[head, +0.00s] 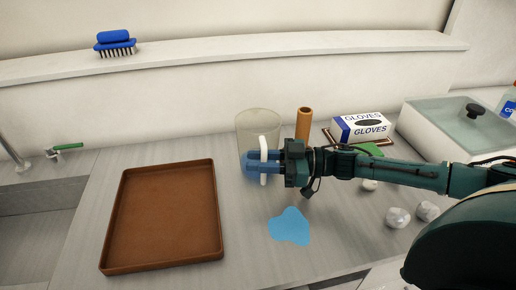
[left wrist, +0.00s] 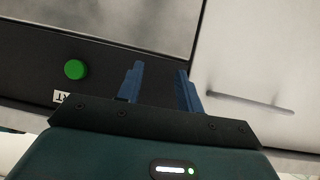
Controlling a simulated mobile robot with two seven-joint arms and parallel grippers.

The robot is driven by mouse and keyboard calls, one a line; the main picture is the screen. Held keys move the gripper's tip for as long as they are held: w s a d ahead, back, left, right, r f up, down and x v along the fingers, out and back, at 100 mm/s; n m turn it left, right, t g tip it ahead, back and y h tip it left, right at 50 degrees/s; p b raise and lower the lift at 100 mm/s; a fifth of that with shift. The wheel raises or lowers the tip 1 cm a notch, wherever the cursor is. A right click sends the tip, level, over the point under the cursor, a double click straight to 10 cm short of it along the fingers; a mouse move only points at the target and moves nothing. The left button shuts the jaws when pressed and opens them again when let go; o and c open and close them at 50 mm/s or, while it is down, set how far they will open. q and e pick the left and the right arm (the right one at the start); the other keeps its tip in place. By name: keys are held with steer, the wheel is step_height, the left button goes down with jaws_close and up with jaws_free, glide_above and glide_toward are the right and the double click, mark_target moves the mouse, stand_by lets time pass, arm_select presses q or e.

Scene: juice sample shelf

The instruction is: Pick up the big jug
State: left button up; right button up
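The big jug (head: 258,121) is a clear, upright container with a white handle (head: 263,143). It stands on the grey counter near the back wall in the head view. My right gripper (head: 252,166) reaches in from the right, with its blue fingers at the handle and overlapping the jug's lower part. The handle crosses in front of the fingers; I cannot tell whether they are closed on it. My left gripper (left wrist: 160,80) is open and empty in the left wrist view, in front of a dark panel with a green button (left wrist: 75,69). It is not in the head view.
A brown tray (head: 108,222) lies left of the jug, and a blue puddle-like patch (head: 290,227) lies in front. A brown cylinder (head: 303,123), a glove box (head: 361,127) and a lidded bin (head: 445,145) stand to the right. Crumpled white balls (head: 398,217) lie at front right.

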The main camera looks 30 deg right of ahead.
steer(key=shift+w+a, duration=0.25)
steer(key=shift+a, duration=0.2)
jaws_close()
steer(key=shift+r, duration=0.1)
